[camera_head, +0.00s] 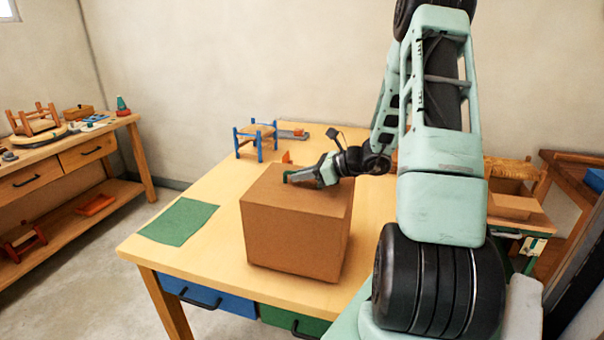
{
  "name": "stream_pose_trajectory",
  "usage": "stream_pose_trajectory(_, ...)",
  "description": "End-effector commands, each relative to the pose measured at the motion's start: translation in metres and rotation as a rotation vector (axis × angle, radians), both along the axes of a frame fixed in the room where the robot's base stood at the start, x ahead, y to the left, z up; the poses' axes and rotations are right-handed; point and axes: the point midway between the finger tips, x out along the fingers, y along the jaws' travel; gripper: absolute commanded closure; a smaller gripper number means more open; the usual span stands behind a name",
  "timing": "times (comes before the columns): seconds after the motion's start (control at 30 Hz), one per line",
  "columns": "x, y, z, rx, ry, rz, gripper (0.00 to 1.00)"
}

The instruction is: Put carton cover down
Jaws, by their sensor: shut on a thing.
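The carton cover (293,227) is a plain brown box shape, upright on or just above the front middle of the wooden table (208,262). I cannot tell whether its lower edge touches the tabletop. My gripper (291,177) reaches in from the right, lying low over the cover's top near its back edge. It is shut on the carton cover. The exact grip is too small to see, and anything under the cover is hidden.
A green mat (179,221) lies at the table's left, with bare wood between it and the cover. A small blue-legged stool (256,138) stands farther back. A side bench (70,152) at left holds several items. My arm hides the table's right side.

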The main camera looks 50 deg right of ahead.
Motion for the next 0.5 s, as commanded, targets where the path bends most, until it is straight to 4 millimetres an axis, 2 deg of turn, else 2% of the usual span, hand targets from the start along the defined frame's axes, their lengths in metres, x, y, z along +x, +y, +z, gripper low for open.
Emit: stream_pose_trajectory(0.5, 0.0003, -0.0002, -0.009, -0.001, -0.001, -0.001, 1.0)
